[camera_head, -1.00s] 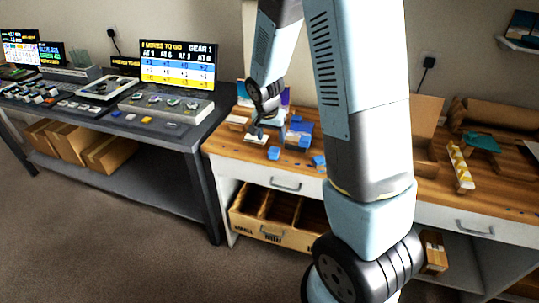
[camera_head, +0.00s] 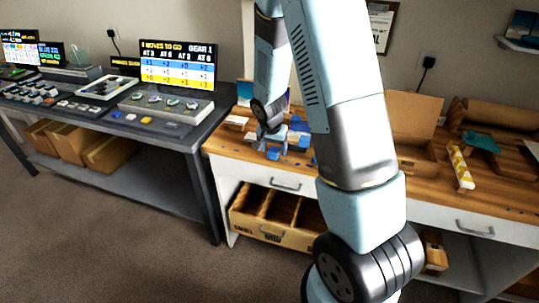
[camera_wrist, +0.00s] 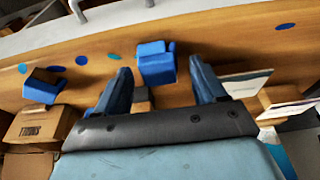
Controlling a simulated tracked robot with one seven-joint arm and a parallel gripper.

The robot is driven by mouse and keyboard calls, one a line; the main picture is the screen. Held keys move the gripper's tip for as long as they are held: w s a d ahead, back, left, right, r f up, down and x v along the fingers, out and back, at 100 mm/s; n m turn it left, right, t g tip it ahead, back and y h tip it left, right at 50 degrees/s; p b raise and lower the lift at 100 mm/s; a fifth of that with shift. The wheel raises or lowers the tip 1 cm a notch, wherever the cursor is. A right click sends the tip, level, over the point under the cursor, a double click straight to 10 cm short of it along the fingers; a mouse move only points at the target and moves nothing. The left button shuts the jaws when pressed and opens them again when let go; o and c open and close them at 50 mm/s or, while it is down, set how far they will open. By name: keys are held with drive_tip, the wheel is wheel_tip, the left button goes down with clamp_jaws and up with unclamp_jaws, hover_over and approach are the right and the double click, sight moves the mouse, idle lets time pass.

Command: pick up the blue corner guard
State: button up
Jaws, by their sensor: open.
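A blue blocky piece (camera_wrist: 156,66), which looks like the blue corner guard, lies on the wooden bench top between and just beyond my gripper's fingertips (camera_wrist: 159,70) in the wrist view. The fingers are spread either side of it, and nothing is held. I cannot tell whether either finger touches it. A second blue piece (camera_wrist: 42,86) lies to the left, beside a cardboard box. In the head view my gripper (camera_head: 272,138) is low over the left end of the bench, with a small blue piece (camera_head: 273,153) just in front of it.
White cards or blocks (camera_wrist: 246,84) lie right of the fingers in the wrist view. An open cardboard box (camera_head: 414,120) and a yellow-white patterned bar (camera_head: 460,167) are farther right on the bench.

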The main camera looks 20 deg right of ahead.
drive_tip(key=c, duration=1.1)
drive_tip(key=shift+r, duration=0.1)
